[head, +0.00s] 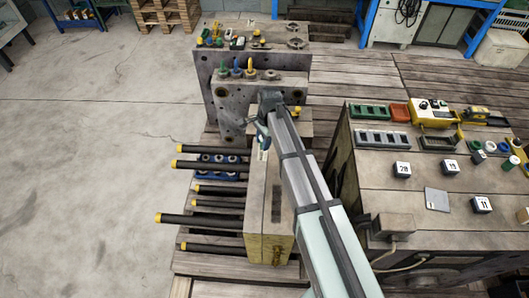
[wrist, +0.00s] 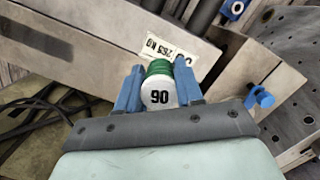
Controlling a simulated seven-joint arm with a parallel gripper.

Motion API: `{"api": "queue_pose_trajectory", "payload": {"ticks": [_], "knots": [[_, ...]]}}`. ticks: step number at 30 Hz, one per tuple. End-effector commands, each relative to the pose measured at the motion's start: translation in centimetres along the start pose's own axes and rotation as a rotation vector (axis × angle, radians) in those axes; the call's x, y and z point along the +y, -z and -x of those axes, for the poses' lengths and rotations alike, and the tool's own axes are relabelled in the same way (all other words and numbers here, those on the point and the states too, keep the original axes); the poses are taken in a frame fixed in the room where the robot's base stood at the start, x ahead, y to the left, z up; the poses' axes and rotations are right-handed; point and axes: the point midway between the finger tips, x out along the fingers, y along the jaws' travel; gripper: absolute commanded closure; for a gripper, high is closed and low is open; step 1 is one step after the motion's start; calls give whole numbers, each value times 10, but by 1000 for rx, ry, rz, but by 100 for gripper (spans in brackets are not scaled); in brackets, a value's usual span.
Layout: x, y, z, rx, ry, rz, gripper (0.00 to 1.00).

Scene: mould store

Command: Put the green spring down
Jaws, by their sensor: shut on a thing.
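The green spring (wrist: 160,68) shows in the wrist view between the two blue fingers of my gripper (wrist: 159,85). A white piece marked 90 (wrist: 159,92) sits at its near end. My gripper is shut on the spring, over the mould blocks. In the head view my gripper (head: 262,135) is beside the upright grey plate, above the long pale block (head: 256,200). The spring cannot be made out there. Whether it touches anything below is unclear.
Black rods with yellow ends (head: 205,218) stick out left of the block. Grey plates (head: 225,100) at the back carry small coloured parts.

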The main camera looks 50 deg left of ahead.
Motion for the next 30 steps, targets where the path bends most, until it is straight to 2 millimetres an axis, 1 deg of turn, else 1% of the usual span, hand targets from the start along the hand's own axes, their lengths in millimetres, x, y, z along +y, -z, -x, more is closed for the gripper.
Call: {"api": "queue_pose_trajectory", "payload": {"ticks": [1,8,12,15,28,29,30], "knots": [[0,1,-8,-1,-1,0,96],[0,3,-24,0,0,0,96],[0,5,-41,0,-1,0,96],[0,6,-51,0,-1,0,96],[0,7,-56,0,0,0,96],[0,7,-56,0,0,0,61],[0,7,-56,0,0,0,57]]}}
